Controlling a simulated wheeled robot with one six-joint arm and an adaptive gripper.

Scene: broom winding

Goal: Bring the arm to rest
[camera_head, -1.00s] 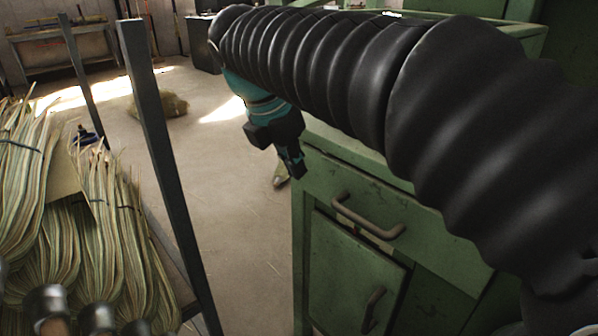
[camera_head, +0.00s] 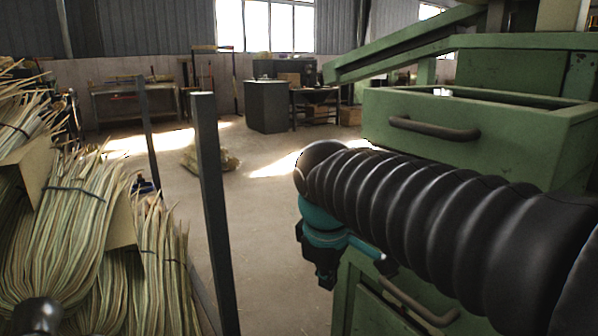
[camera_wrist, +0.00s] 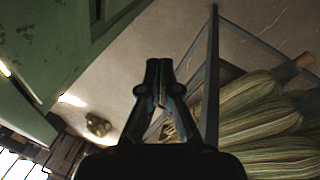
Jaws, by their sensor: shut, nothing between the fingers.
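My arm, in a black ribbed sleeve, reaches from the lower right across the head view and ends at a teal wrist. My gripper (camera_head: 325,282) hangs down from it, dark and small, beside the green cabinet (camera_head: 352,295). In the wrist view my gripper (camera_wrist: 158,64) shows its two fingers closed together and empty, above the floor.
An open green drawer (camera_head: 480,112) juts out just above my arm. At left, bundles of broom straw (camera_head: 75,225) lie on a rack with upright dark posts (camera_head: 212,200). The floor between rack and cabinet is clear, with a straw heap (camera_head: 208,158) farther back.

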